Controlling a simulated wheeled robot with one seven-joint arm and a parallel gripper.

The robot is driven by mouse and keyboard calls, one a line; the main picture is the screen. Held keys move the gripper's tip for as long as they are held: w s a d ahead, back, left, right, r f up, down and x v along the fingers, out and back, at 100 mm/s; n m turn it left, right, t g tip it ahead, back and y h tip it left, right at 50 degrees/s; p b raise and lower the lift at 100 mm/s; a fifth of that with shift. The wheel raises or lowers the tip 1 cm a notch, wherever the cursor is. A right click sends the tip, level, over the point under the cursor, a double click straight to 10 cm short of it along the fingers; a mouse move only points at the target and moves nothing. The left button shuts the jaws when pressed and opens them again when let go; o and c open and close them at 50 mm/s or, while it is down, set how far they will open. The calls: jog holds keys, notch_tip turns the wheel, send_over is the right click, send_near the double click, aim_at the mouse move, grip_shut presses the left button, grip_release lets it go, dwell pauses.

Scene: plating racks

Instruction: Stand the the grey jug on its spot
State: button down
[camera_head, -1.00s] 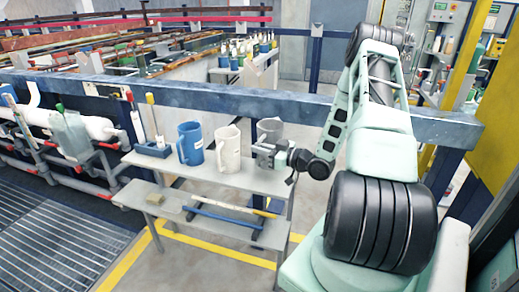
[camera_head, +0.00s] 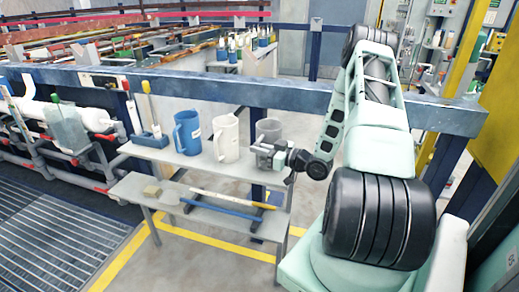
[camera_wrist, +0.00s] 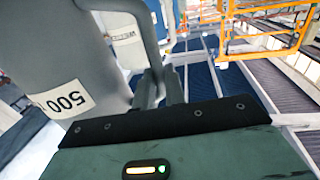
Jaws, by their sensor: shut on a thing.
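The grey jug (camera_head: 269,129) stands upright at the right end of the upper shelf of a small bench (camera_head: 160,155), beside a white jug (camera_head: 227,138). My gripper (camera_head: 268,152) is at its front right and partly covers its lower body. In the wrist view the grey jug (camera_wrist: 50,55) fills the left side, with a label reading 500 and its handle near the fingers. My gripper (camera_wrist: 160,92) is shut on the handle. Whether the jug's base touches the shelf is hidden behind my gripper.
A blue jug (camera_head: 188,132) and a blue holder with a yellow-handled tool (camera_head: 151,135) stand farther left on the shelf. The lower shelf holds a blue rod (camera_head: 222,209) and a small block (camera_head: 152,191). A blue rail (camera_head: 270,97) runs behind the bench.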

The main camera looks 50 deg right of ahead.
jog(key=shift+f+b, duration=0.45)
jog(key=shift+f, duration=0.1)
jog(key=c, duration=1.4)
grip_release()
jog(key=shift+s, duration=0.1)
jog(key=b+v, duration=0.1)
jog(key=v, duration=1.6)
jog(key=shift+s+b, duration=0.15)
jog(key=shift+b, duration=0.2)
